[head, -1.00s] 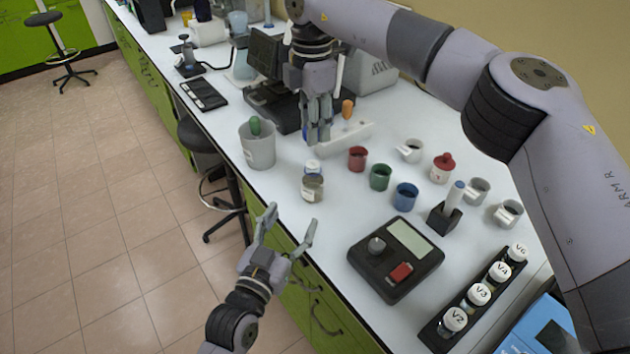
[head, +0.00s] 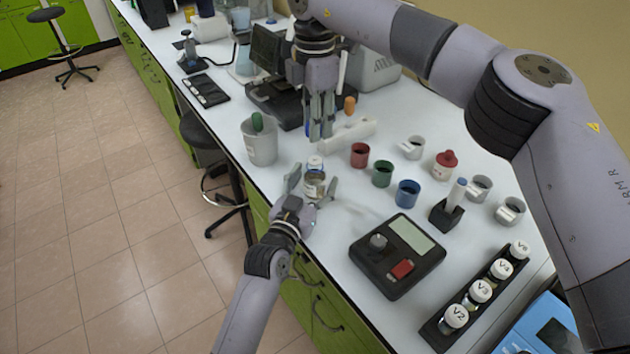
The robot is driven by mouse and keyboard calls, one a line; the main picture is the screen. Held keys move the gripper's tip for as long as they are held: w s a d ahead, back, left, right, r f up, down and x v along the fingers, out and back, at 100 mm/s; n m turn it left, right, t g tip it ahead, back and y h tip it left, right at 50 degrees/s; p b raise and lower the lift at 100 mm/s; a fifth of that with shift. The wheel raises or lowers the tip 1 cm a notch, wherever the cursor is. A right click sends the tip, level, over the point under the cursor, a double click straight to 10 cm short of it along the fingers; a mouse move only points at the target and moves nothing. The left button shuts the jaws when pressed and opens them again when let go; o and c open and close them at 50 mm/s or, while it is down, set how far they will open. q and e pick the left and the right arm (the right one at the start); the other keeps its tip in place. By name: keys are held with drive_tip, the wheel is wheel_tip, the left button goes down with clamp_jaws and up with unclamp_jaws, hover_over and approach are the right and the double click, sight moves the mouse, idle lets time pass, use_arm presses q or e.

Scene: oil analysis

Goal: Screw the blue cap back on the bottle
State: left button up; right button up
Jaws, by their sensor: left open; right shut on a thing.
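The bottle (head: 314,188) is a small clear one with a pale label, upright near the front edge of the bench. My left gripper (head: 313,182) is open, with one finger on each side of the bottle; I cannot tell whether they touch it. My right gripper (head: 320,134) hangs fingers down above and behind the bottle. It is shut on a small bluish thing, which looks like the blue cap but is mostly hidden by the fingers. A small white and blue item (head: 315,162) shows just behind the bottle.
A grey beaker (head: 261,148) with a green-topped item stands left of the bottle. Red (head: 360,155), green (head: 382,173) and blue (head: 407,193) cups stand to the right. A black scale (head: 397,255) and a vial rack (head: 441,336) are nearer. Bench between bottle and scale is clear.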

use_arm(q)
drive_tip(key=shift+w, duration=0.2)
drive_tip(key=shift+c, duration=0.4)
clamp_jaws()
idle(0.4)
